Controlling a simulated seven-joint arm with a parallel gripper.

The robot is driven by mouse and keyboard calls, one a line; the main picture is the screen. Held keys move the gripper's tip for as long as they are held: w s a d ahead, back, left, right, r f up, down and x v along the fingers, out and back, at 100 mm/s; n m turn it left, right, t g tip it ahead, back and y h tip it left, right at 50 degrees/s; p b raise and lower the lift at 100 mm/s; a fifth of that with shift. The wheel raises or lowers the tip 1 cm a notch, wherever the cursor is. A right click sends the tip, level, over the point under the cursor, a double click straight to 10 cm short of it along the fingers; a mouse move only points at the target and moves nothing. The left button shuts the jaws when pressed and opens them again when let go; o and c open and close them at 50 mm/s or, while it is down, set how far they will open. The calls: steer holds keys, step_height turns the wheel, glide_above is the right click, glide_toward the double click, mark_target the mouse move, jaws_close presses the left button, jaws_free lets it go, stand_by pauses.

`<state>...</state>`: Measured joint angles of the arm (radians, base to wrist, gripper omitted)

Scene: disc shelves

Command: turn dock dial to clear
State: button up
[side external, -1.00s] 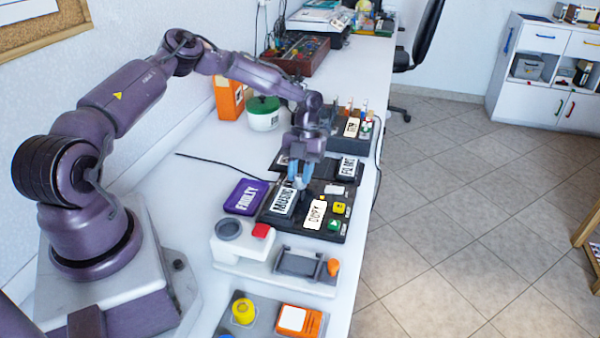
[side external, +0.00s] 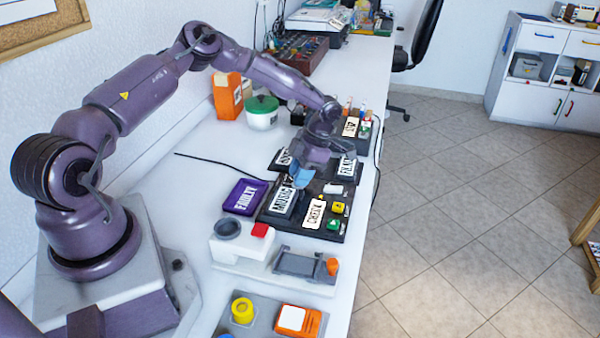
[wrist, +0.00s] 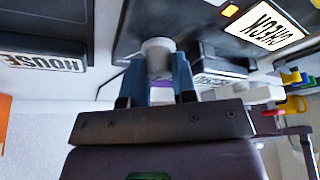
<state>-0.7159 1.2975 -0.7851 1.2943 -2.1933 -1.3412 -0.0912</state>
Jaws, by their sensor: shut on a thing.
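My gripper (side external: 302,178) reaches down to the dark dock panel (side external: 292,236), its blue fingers turned at an angle. In the wrist view my gripper (wrist: 158,78) is shut on a pale grey round dial (wrist: 158,52), one finger on each side. In the side view the fingers and wrist hide the dial. A white display card on the panel (side external: 314,212) reads CHECK; it also shows in the wrist view (wrist: 265,24).
A MUSIC shelf label (side external: 284,200) stands left of the card, close to my fingers. Yellow (side external: 338,208) and green (side external: 334,224) buttons lie to its right. A purple FAULTY tray (side external: 245,197) is on the left. A white device (side external: 245,240) stands in front.

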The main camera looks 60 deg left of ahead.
steer(key=m+y, duration=0.1)
steer(key=m, duration=0.2)
steer(key=m+t+y, duration=0.1)
steer(key=m, duration=0.3)
steer(key=shift+s+d+y, duration=0.1)
steer(key=shift+d+y, duration=0.05)
steer(key=shift+y, duration=0.15)
stand_by(0.4)
steer(key=o, duration=0.9)
